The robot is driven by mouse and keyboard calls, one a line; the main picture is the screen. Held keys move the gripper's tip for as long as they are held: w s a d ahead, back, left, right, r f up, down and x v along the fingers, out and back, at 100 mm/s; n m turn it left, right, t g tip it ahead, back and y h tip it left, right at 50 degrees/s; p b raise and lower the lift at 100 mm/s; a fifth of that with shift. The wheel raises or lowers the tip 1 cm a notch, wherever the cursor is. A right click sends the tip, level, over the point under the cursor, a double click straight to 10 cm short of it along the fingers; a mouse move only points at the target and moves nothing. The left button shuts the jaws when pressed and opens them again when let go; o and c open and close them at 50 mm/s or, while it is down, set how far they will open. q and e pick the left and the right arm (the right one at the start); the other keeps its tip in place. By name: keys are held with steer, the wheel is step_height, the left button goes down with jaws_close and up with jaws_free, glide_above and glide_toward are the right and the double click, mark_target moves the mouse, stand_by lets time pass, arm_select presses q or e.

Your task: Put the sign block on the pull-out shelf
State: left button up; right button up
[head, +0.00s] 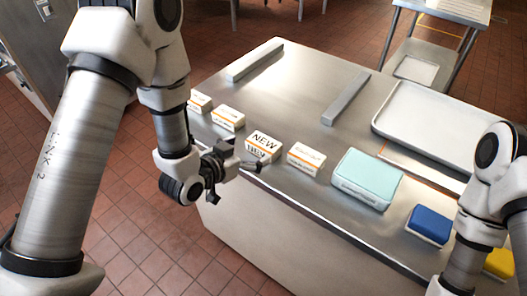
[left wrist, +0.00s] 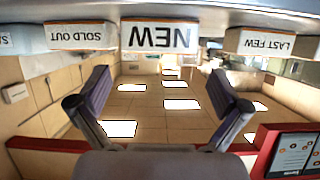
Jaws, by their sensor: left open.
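A white sign block with orange trim, reading NEW (head: 264,147), stands on the steel counter (head: 290,100) near its front edge. In the left wrist view the NEW block (left wrist: 160,36) appears upside down at top centre, between blocks reading SOLD OUT (left wrist: 82,36) and LAST FEW (left wrist: 259,42). My left gripper (head: 246,160) is open and empty, just in front of the NEW block and apart from it. Its spread fingers also show in the left wrist view (left wrist: 160,76). My right arm is at the right edge; its gripper is out of view. I cannot identify the pull-out shelf.
Other sign blocks flank NEW, one to its right (head: 306,158). A mint box (head: 367,179), a blue block (head: 428,225) and a yellow block (head: 497,263) stand further right. A large tray (head: 445,122) and two grey bars lie behind. A steel cart stands beyond.

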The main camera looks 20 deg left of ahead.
mark_target(262, 143)
arm_select(q)
steer(key=p+x, duration=0.2)
steer(key=x, duration=0.4)
steer(key=shift+w+d+p, duration=0.2)
steer(key=shift+w+p, duration=0.1)
steer(key=shift+p, duration=0.05)
steer(key=shift+w+f, duration=0.2)
steer(key=c, duration=0.9)
